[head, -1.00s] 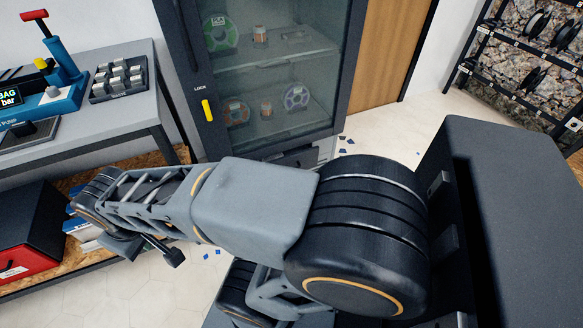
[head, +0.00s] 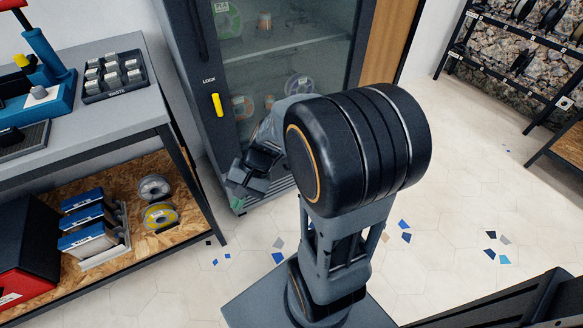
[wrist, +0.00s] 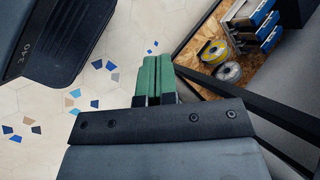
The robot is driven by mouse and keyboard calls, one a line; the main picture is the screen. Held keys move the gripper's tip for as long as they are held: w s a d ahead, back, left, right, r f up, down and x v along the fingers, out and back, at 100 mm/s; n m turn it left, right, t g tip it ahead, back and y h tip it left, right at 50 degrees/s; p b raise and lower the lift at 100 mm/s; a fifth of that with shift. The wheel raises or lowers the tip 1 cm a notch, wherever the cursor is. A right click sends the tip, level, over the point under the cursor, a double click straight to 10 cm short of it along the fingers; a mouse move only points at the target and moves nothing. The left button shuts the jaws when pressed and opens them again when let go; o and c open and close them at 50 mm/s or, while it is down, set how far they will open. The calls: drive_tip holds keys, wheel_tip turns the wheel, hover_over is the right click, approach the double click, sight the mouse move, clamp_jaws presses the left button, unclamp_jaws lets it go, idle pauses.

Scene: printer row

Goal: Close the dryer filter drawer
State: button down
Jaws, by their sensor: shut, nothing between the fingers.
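The dryer is the tall dark cabinet (head: 212,75) with a glass door at the top centre of the head view. My arm covers much of its lower front, so the filter drawer cannot be made out clearly there. In the wrist view, a dark ribbed part with small white lettering (wrist: 45,45) fills the upper left. It may be the drawer, but I cannot tell how far it stands out. My gripper (wrist: 153,75) is shut and empty, its green fingertips together, to the right of that part and apart from it in the picture. In the head view its green tips (head: 238,203) show low by the cabinet's foot.
A grey workbench (head: 130,113) stands left of the cabinet, with a lower shelf (head: 150,224) holding spools and boxes. Its dark leg (head: 193,185) is close to my gripper. Blue, grey and tan chips (head: 278,243) lie on the floor. Open floor lies at right.

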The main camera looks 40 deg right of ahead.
drive_tip(key=w+d+f+m+t+y+b, duration=0.25)
drive_tip(key=w+f+m+t+y, duration=0.2)
drive_tip(key=w+f+m, duration=0.3)
drive_tip(key=m+t+h+b, duration=0.5)
drive_tip(key=m+t+h, duration=0.9)
drive_tip(key=m, duration=0.8)
approach(282, 160)
drive_tip(key=shift+m+h, duration=0.25)
drive_tip(key=shift+h, duration=0.1)
drive_tip(key=w+b, duration=0.1)
drive_tip(key=w, duration=0.1)
drive_tip(key=w+b, duration=0.2)
drive_tip(key=w, duration=0.1)
drive_tip(key=w+d+b, duration=0.1)
drive_tip(key=w, duration=0.1)
drive_tip(key=shift+w+r+b, duration=0.15)
drive_tip(key=shift+w+b, duration=0.1)
drive_tip(key=shift+b, duration=0.1)
